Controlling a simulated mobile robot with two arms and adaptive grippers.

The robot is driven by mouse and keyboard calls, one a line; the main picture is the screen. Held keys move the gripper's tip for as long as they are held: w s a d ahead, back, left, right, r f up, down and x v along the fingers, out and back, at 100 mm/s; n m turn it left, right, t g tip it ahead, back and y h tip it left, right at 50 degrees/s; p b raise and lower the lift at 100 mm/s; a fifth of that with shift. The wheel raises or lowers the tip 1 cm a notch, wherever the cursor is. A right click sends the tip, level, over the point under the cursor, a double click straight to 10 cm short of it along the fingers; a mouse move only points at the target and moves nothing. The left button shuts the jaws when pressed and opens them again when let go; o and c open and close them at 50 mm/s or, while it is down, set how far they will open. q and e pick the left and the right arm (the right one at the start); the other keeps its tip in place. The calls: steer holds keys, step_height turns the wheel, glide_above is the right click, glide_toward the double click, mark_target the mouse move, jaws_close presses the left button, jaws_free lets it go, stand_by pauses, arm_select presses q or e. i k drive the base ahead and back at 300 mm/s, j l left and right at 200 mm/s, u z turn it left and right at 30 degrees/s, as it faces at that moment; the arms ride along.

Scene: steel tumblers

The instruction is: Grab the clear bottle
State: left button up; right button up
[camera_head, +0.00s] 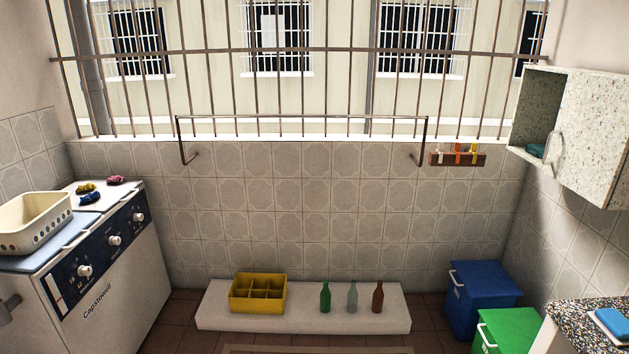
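The clear bottle (351,299) stands upright on a low white slab (300,317) against the tiled wall. It is between a green bottle (325,299) on its left and a brown bottle (377,298) on its right, with small gaps on both sides. A yellow crate (258,305) with compartments sits on the same slab, to the left of the bottles. The compartments that I can see into look empty. Neither of my grippers shows in the head view.
A white washing machine (107,290) stands at left with a cream basket (37,228) on top. A blue bin (478,305) and a green bin (508,331) stand at right, near a speckled counter (575,322). A wall cabinet (588,130) hangs above. The slab's right end is clear.

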mark_target(353, 295)
steer(key=i+u, duration=0.1)
steer(key=i, duration=0.95)
steer(key=i+l, duration=0.2)
steer(key=i, duration=0.8)
steer(key=i+u, duration=0.2)
steer(key=i, duration=0.1)
